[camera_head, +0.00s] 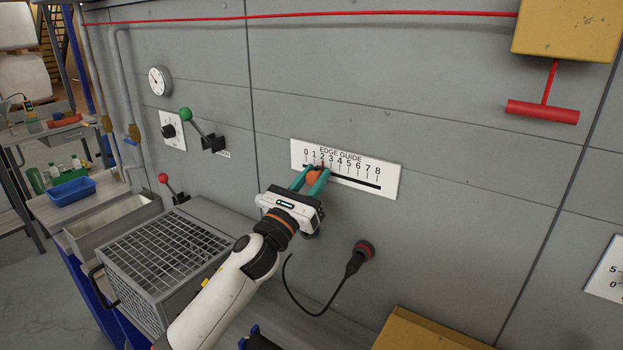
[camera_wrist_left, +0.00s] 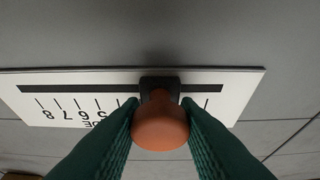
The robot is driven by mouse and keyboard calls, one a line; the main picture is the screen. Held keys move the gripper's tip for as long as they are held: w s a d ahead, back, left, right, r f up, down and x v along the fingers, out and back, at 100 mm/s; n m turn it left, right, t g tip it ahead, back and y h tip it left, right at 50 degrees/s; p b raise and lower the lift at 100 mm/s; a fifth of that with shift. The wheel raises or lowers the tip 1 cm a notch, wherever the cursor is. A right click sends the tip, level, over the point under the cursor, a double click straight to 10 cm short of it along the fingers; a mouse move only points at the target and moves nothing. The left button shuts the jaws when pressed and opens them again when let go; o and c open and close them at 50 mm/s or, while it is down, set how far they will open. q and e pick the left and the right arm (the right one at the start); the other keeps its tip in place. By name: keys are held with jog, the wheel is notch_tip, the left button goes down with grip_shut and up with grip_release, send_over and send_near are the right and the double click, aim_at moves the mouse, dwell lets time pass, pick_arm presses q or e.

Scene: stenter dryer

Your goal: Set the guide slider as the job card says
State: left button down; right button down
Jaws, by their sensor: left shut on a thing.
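The edge guide scale (camera_head: 362,182) is a white plate on the grey wall, numbered 0 to 8, with a black slot. The guide slider's orange knob (camera_head: 313,177) sits near the 2 mark in the head view. My left gripper (camera_head: 312,180) is shut on this knob, its teal fingers on either side. In the left wrist view the knob (camera_wrist_left: 160,125) is between the fingers, with the black slider block (camera_wrist_left: 160,84) behind it; the scale appears upside down, and the low numbers are hidden. My right gripper is not in view. No job card can be made out.
A green-knobbed lever (camera_head: 187,115) and a red-knobbed lever (camera_head: 164,179) are to the left. A red T-handle (camera_head: 543,111) hangs upper right. A mesh-topped box (camera_head: 165,255) stands below left.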

pick_arm(q)
jog(key=s+d, duration=0.3)
jog(key=d, duration=0.2)
jog(key=s+d, duration=0.2)
jog(key=d, duration=0.1)
jog(key=shift+s+d, duration=0.25)
jog(key=shift+s, duration=0.05)
jog(key=shift+a, duration=0.15)
jog(key=shift+w, duration=0.1)
jog(key=c, duration=1.1)
grip_release()
jog(key=shift+c, duration=0.2)
jog(key=shift+a, duration=0.1)
jog(key=b, duration=0.4)
send_near(367, 177)
jog(key=v, duration=0.6)
jog(key=shift+f+p, duration=0.1)
jog(key=shift+p, duration=0.2)
